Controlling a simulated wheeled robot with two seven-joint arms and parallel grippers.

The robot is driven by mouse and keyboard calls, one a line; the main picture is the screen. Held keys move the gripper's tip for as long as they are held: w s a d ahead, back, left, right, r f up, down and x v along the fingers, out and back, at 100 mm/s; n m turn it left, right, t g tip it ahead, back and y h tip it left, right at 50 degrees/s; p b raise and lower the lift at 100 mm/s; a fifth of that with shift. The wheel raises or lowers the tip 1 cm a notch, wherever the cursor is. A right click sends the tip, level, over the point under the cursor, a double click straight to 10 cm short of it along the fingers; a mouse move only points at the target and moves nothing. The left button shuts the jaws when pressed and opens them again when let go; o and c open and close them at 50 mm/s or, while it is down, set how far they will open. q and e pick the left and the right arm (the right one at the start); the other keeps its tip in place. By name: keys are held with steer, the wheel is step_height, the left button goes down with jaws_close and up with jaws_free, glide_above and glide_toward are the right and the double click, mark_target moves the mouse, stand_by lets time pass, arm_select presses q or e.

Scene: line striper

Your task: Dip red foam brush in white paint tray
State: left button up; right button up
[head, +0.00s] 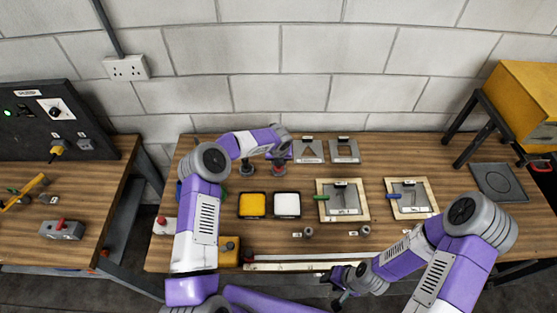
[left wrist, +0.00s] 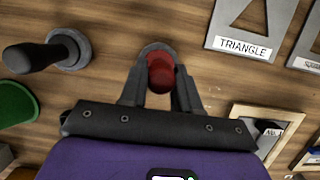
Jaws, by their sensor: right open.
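The red foam brush (head: 279,161) stands upright in a grey holder at the back of the bench, under my left gripper (head: 279,151). In the left wrist view the brush's red handle (left wrist: 160,75) is between the two fingers of my left gripper (left wrist: 159,85); whether they press on it I cannot tell. The white paint tray (head: 287,204) lies in front of the brush, right of the yellow paint tray (head: 252,204). My right gripper (head: 341,283) is open and empty near the bench's front edge.
A black-handled brush (left wrist: 35,55) stands left of the red one. Triangle (head: 309,151) and square (head: 344,150) stencil plates lie to the right. Framed stencils with a green handle (head: 323,197) and a blue handle (head: 392,197) lie right of the trays. A white strip (head: 300,261) runs along the front.

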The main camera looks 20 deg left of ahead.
arm_select(q)
steer(key=shift+c, duration=1.3)
steer(key=shift+r+p, duration=0.75)
steer(key=shift+r, duration=1.05)
